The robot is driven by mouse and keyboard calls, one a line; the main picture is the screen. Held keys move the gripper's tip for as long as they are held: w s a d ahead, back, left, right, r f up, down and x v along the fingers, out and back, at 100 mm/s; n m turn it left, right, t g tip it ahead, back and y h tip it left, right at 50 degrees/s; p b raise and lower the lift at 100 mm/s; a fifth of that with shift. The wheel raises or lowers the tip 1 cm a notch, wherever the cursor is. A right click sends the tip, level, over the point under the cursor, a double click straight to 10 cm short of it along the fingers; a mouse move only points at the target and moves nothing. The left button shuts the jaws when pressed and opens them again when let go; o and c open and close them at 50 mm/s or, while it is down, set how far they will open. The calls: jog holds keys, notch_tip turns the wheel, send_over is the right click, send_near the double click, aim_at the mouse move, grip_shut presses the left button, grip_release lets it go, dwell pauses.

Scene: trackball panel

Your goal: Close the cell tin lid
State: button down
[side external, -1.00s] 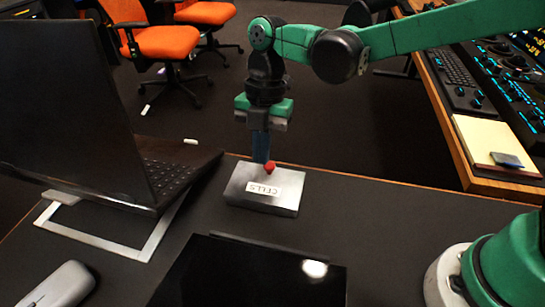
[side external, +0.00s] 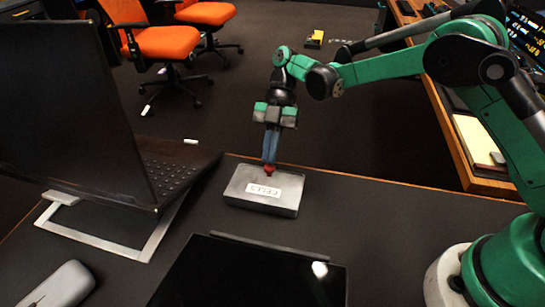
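The cell tin (side external: 262,203) is a grey metal box on the black desk, with a white label reading CELLS on its top. Its lid (side external: 291,187) lies flat on the tin and looks closed; I cannot make out a gap. A red knob (side external: 269,170) shows at the back of the lid. My gripper (side external: 270,162) points down from behind the tin, its blue fingers at the knob. The fingers appear close together, but whether they grip the knob or only touch it is unclear.
A laptop (side external: 70,110) on a silver stand (side external: 95,241) is at the left. A dark flat panel (side external: 250,275) lies in front of the tin, with a grey case (side external: 63,287) at front left. The desk right of the tin is clear.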

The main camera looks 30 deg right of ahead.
jog(key=shift+w+f, duration=0.1)
jog(key=shift+f, duration=0.5)
jog(key=shift+a, duration=0.1)
jog(key=shift+r, duration=0.1)
notch_tip(320, 180, up, 22)
jog(key=d+m+t, duration=0.1)
jog(key=m, duration=0.2)
jog(key=s+d+f+m+t+h, duration=0.6)
jog(key=s+d+f+m+t, duration=0.5)
jog(key=m, duration=1.2)
jog(key=shift+f, duration=0.15)
